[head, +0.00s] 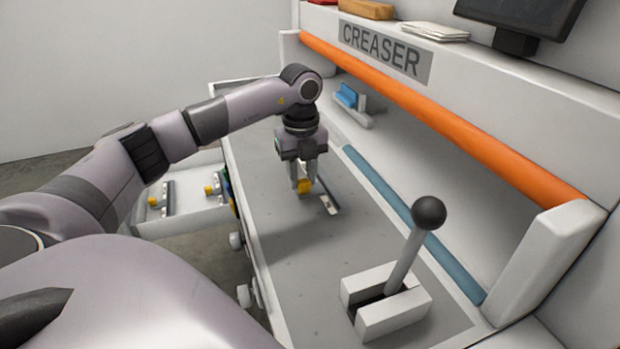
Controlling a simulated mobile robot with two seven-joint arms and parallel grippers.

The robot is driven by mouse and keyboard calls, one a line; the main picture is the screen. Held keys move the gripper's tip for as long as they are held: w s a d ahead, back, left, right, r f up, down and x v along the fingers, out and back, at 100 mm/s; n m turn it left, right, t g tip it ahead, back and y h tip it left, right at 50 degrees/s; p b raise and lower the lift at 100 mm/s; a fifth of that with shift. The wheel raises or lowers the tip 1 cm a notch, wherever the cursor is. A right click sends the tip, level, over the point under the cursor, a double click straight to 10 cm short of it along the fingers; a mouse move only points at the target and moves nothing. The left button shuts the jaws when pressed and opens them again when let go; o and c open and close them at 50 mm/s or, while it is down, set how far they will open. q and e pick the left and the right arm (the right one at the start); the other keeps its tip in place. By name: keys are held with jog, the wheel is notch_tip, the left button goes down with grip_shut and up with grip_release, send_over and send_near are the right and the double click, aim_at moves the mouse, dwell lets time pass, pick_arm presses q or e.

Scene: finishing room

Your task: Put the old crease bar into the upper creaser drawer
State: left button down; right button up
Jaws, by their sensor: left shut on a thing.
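My left gripper (304,186) points down over the grey bed of the creaser (290,250). It is shut on the yellow knob of the crease bar (305,187). A short light metal strip with a dark edge (329,204) shows just right of the fingers at bed level; I cannot tell whether it is part of the bar or the seat in the bed. An open white drawer (185,224) sticks out to the left of the creaser, partly behind my left arm. I cannot tell whether it is the upper one. My right gripper is not in view.
Metal bars with yellow knobs (167,198) lie in the open drawer. A black-knobbed lever (405,250) stands at the bed's near right. An orange roller (440,115) runs above the bed. A blue block (347,96) sits at the back. The bed's near left part is clear.

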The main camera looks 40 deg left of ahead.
pick_arm(q)
notch_tip(320, 180, up, 20)
jog(key=p, duration=0.4)
